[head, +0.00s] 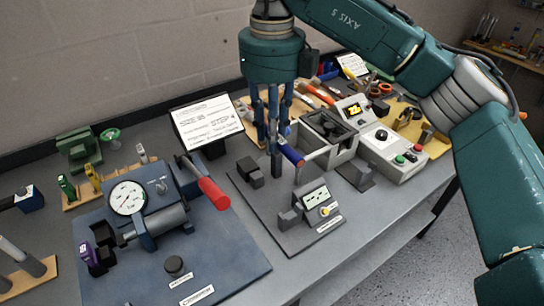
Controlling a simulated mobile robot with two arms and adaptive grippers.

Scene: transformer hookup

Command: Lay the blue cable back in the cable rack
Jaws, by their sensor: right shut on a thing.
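My right gripper (279,155) points down over the dark test fixture (262,216) in the middle of the table. A small wooden rack (72,204) with green, yellow and pale upright pieces stands at the left and appears to be the cable rack. My left gripper is not in view.
A blue gauge press (165,220) with a dial and red lever stands between rack and fixture. A sign (207,121) stands behind it. A grey control box (395,150) and a cluttered board lie to the right. The table's front edge is clear.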

